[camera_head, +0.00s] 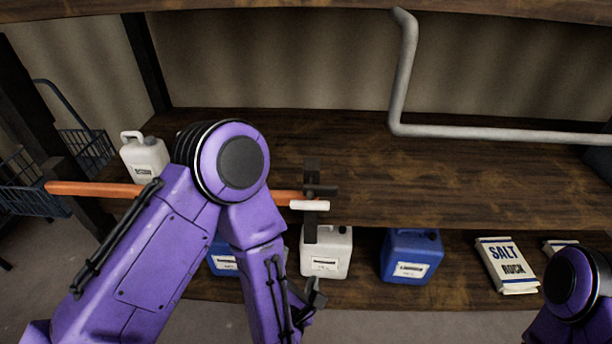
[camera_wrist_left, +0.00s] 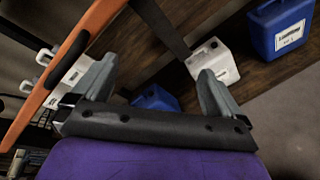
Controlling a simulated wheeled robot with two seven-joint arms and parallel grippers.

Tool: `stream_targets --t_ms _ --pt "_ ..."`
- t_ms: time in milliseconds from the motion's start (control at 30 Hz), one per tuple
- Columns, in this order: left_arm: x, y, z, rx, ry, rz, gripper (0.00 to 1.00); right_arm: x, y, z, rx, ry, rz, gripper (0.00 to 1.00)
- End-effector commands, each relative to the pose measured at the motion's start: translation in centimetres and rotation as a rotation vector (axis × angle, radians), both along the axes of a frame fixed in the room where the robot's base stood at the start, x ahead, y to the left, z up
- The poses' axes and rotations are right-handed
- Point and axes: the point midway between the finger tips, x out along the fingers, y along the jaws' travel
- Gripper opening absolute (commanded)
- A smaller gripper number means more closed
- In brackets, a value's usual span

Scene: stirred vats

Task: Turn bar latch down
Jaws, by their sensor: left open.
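A long orange bar (camera_head: 95,188) lies level across the shelf front, passing behind my left arm. Its right end meets a dark upright bracket (camera_head: 311,176) with a short white piece (camera_head: 310,205) beside it. In the left wrist view the orange bar (camera_wrist_left: 72,50) runs slantwise at the left, outside the fingers. My left gripper (camera_head: 312,298) is below the bar, in front of the lower shelf and partly hidden by its own arm. The left wrist view shows its jaws (camera_wrist_left: 158,68) apart with nothing between them. My right gripper is out of view.
A white jug (camera_head: 146,158) stands at the left. On the lower shelf are another white jug (camera_head: 326,254), a blue jug (camera_head: 410,257) and a salt bag (camera_head: 506,266). A grey pipe (camera_head: 470,132) crosses the upper shelf. Wire baskets (camera_head: 88,150) are at far left.

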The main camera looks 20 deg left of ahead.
Motion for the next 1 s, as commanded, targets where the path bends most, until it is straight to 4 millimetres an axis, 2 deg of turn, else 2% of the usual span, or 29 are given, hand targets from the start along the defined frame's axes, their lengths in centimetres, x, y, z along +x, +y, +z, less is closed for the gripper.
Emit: stream_targets --t_ms 33,100,200,267,367,700,833,1000 --pt "0.3 -1.2 5.2 -0.204 -0.124 0.054 1.00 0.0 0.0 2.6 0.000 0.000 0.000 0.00" --pt "0.2 -2.1 8.8 -0.471 -0.266 0.117 1.00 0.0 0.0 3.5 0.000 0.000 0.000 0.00" --pt "-0.1 -2.7 11.5 -0.705 -0.380 0.163 1.00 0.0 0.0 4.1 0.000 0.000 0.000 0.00" --pt "0.0 -2.8 12.0 -0.767 -0.409 0.177 1.00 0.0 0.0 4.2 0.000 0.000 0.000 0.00" --pt "1.1 -2.5 12.2 -0.790 -0.420 0.184 1.00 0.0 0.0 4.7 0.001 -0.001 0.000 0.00" --pt "8.1 -0.4 12.1 -0.782 -0.416 0.183 1.00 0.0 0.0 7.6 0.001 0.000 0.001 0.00" --pt "9.5 0.0 11.9 -0.781 -0.414 0.183 1.00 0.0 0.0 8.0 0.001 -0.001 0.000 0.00" --pt "9.9 0.1 11.7 -0.779 -0.414 0.181 1.00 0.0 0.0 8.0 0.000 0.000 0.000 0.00"
